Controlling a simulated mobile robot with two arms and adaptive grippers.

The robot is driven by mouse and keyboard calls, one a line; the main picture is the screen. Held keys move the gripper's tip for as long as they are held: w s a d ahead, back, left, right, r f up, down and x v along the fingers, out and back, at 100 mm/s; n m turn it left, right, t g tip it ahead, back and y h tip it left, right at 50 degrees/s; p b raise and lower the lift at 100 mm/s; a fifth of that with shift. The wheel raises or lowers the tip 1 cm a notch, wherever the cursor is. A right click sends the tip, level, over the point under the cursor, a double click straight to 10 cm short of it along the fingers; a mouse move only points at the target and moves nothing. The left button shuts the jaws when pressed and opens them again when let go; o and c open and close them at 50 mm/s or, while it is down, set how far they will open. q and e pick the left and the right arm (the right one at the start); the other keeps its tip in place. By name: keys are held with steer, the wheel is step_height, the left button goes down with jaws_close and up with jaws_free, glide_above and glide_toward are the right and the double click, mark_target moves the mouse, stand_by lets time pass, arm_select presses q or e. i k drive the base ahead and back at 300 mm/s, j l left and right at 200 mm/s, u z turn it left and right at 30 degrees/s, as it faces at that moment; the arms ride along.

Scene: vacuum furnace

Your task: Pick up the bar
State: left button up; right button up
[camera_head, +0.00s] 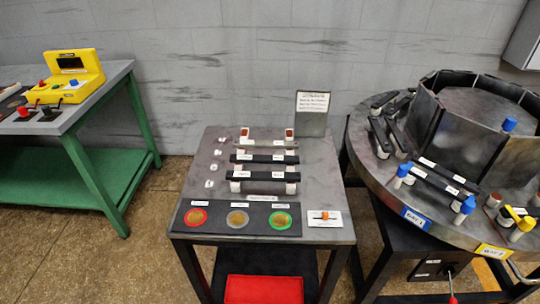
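No gripper of mine is in view. Several bars are in view, and I cannot tell which one the task means. On the middle table (215,165), a grey bar (272,143) lies crosswise at the back. Two black bars with small white labels lie in front of it, a farther one (264,158) and a nearer one (262,176). Their ends rest on or beside short pale cylinders. More black labelled bars lie on the round table at right, among them one by its front left rim (434,179).
A green-legged table (110,90) with a yellow device (75,77) stands left. Open floor separates these tables.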

mark_target(237, 143)
steer(key=k, duration=0.8)
steer(key=k+z, duration=0.1)
steer(key=z, duration=0.35)
steer(key=k+z, duration=0.15)
steer(key=z, duration=0.25)
steer(key=l+z, duration=0.15)
steer(key=z, duration=0.3)
steer(key=k+l+z, duration=0.1)
steer(key=z, duration=0.3)
steer(key=j+z, duration=0.45)
steer(key=k+j+z, duration=0.1)
steer(key=j+z, duration=0.15)
steer(key=z, duration=0.2)
steer(key=k+j+z, duration=0.1)
steer(key=j+z, duration=0.3)
steer(key=k+j+z, duration=0.2)
steer(key=z, duration=0.25)
steer(key=k+j, duration=0.45)
steer(key=j, duration=0.15)
steer(key=k+j, duration=0.4)
steer(key=j, duration=0.15)
steer(key=k+j, duration=0.45)
steer(key=j, duration=0.15)
steer(key=k+j, duration=0.9)
steer(key=j, duration=0.25)
steer(key=k+j, duration=0.4)
steer(key=j, duration=0.2)
steer(key=i, duration=0.5)
